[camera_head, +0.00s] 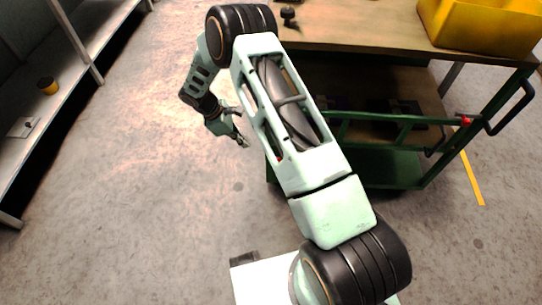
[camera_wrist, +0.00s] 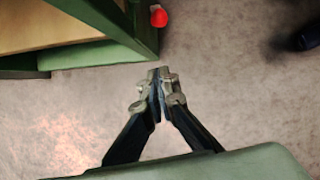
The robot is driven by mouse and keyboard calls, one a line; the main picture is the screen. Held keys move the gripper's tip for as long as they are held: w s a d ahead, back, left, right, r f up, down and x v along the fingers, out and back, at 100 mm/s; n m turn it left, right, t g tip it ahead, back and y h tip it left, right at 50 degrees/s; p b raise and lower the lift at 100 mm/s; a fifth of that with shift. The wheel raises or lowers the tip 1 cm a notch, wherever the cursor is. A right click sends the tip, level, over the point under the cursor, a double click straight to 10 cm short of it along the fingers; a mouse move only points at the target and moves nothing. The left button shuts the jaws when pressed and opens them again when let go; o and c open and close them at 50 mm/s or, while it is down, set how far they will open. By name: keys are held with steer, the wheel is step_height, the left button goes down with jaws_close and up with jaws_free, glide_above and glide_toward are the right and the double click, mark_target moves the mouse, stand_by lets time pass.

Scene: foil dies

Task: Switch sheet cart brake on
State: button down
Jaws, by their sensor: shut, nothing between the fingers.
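The sheet cart has a green frame (camera_head: 375,118), a wooden top (camera_head: 370,22) and a dark push handle (camera_head: 515,108) at its right end. In the wrist view, a cart corner (camera_wrist: 95,56) fills the upper left. A red knob (camera_wrist: 158,16) shows just beside that corner, with its mount partly cut off by the top edge. My gripper (camera_wrist: 160,72) is shut and empty, pointing toward the knob with a clear gap between them. In the head view, my gripper (camera_head: 241,141) hangs left of the cart; my arm hides part of the cart's left end.
A yellow bin (camera_head: 482,28) and a small dark knobbed object (camera_head: 288,15) stand on the cart top. A red part (camera_head: 464,120) sits near the handle. Grey shelving (camera_head: 60,100) stands at the left. The floor between shelving and cart is clear.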

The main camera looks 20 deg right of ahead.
steer(key=shift+s+a+f, duration=0.1)
steer(key=shift+s+f, duration=0.1)
steer(key=shift+f, duration=0.35)
steer(key=shift+s+a+f, duration=0.1)
steer(key=shift+s+f, duration=0.1)
steer(key=shift+f, duration=0.3)
steer(key=s+d+f+b, duration=0.1)
steer(key=d+f+b, duration=0.2)
steer(key=d+f, duration=0.5)
steer(key=shift+s+f, duration=0.15)
steer(key=shift+s, duration=0.05)
steer(key=shift+d, duration=0.1)
